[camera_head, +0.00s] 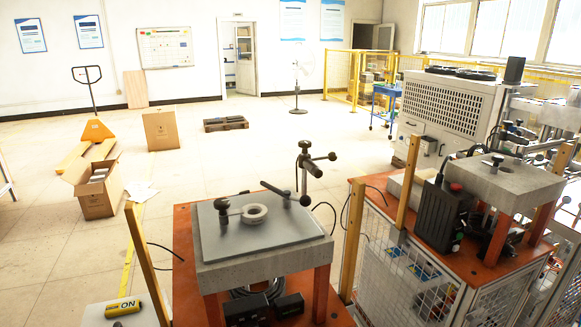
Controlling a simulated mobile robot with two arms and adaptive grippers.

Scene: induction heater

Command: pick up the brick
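A pale, beige block (404,187), which looks like the brick, lies on the orange-topped bench (372,184) at the right. It sits behind and left of a black box (443,217), and a yellow post partly hides it. I cannot tell for sure that it is the brick. Neither of my grippers is in view, and nothing in the picture is being held.
A nearer bench carries a thick concrete slab (262,262) with a grey plate, a metal ring (255,213) and black rods with knobs. Yellow posts rise around both benches. A yellow "ON" cylinder (122,307) is at lower left. Open floor (230,160) lies beyond.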

